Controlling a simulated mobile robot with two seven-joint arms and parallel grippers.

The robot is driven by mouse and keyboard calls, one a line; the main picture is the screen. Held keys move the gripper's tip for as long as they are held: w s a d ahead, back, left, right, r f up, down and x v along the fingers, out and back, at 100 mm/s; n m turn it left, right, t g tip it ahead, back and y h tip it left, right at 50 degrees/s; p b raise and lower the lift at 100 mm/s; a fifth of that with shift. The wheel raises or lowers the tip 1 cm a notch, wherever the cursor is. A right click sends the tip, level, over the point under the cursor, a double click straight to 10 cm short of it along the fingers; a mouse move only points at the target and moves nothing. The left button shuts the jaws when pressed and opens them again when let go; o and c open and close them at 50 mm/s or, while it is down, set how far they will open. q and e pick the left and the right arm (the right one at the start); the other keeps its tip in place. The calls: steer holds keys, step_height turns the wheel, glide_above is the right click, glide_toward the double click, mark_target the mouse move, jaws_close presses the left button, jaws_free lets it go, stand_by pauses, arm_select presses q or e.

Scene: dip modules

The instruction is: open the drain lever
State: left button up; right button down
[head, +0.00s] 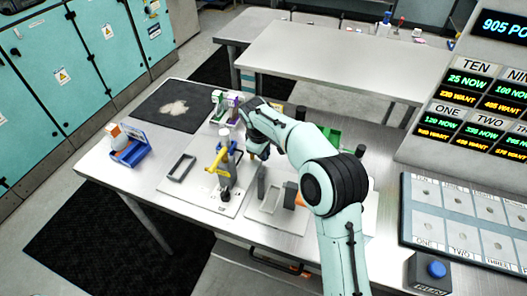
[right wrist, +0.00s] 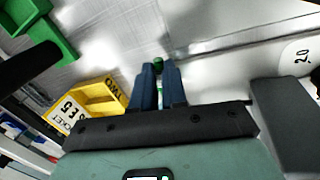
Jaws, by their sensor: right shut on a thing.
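My right gripper (head: 259,155) reaches down over the table, beside the upright stand with a yellow lever-like arm (head: 216,161). My left gripper is not in view.
A grey tray (head: 182,167) lies left of the stand. A blue holder with a bottle (head: 130,150) stands at the table's left end. A yellow bin (right wrist: 93,98) and a green bin (right wrist: 50,38) are near the gripper. A sign panel (head: 483,95) stands at right.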

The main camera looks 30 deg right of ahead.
steer(key=shift+w+d+n, duration=0.15)
steer(key=shift+w+n, duration=0.05)
steer(key=shift+n, duration=0.1)
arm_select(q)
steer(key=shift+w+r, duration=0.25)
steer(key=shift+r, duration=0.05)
arm_select(e)
steer(key=shift+s, duration=0.1)
steer(key=c, duration=1.2)
jaws_free()
steer(key=shift+o, duration=0.2)
steer(key=shift+r, duration=0.1)
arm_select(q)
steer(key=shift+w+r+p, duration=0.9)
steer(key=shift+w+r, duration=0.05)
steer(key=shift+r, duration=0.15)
arm_select(e)
steer(key=v, duration=1.3)
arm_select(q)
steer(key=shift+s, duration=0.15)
